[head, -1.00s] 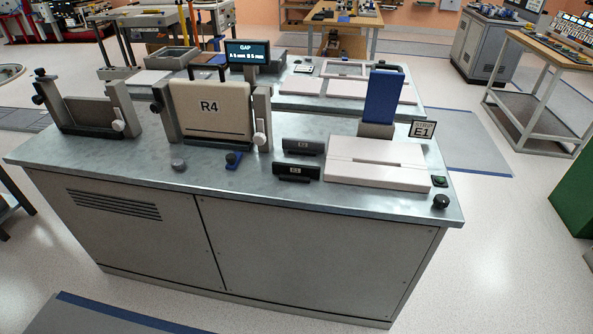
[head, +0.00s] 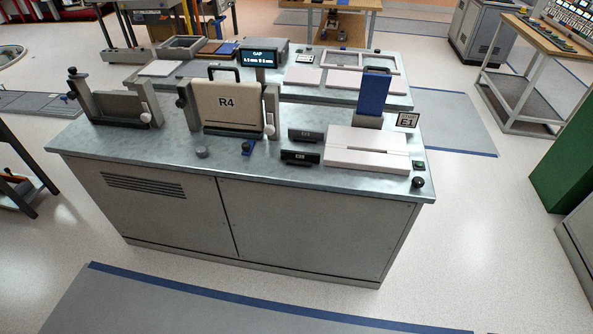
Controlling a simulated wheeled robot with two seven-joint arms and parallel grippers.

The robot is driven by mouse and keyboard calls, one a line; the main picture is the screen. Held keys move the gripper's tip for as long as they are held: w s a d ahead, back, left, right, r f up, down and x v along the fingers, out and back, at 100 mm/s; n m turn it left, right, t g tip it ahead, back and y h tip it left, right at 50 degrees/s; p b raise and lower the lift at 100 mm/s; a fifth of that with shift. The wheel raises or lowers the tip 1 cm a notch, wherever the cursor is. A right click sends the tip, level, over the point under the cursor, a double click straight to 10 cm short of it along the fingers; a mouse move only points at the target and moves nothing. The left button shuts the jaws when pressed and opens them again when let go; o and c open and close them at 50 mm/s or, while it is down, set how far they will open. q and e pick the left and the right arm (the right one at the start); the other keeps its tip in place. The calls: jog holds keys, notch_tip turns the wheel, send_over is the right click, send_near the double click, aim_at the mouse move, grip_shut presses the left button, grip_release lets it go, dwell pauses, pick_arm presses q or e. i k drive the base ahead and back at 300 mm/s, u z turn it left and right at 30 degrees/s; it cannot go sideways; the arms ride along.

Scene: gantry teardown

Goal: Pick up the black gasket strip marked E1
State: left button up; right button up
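Two small black blocks with pale labels lie on the metal bench top (head: 235,165), right of its middle. One black block (head: 306,135) is further back, the other (head: 300,157) closer to the front edge. Their labels are too small to read, so I cannot tell which, if either, is the strip marked E1. A sign reading E1 (head: 408,120) stands at the right, behind a white slotted block (head: 366,149) and beside a blue upright plate (head: 375,95). Neither of my grippers is in view.
A beige panel marked R4 (head: 227,105) stands in a grey clamp frame, with an empty-looking frame (head: 118,107) to its left. A black knob (head: 418,182) sits at the bench's right corner. The floor in front (head: 240,277) is clear, with a blue-edged mat.

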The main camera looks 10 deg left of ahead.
aim_at(314, 158)
jog(key=z, duration=0.25)
jog(key=i, duration=0.9)
jog(key=u, duration=0.8)
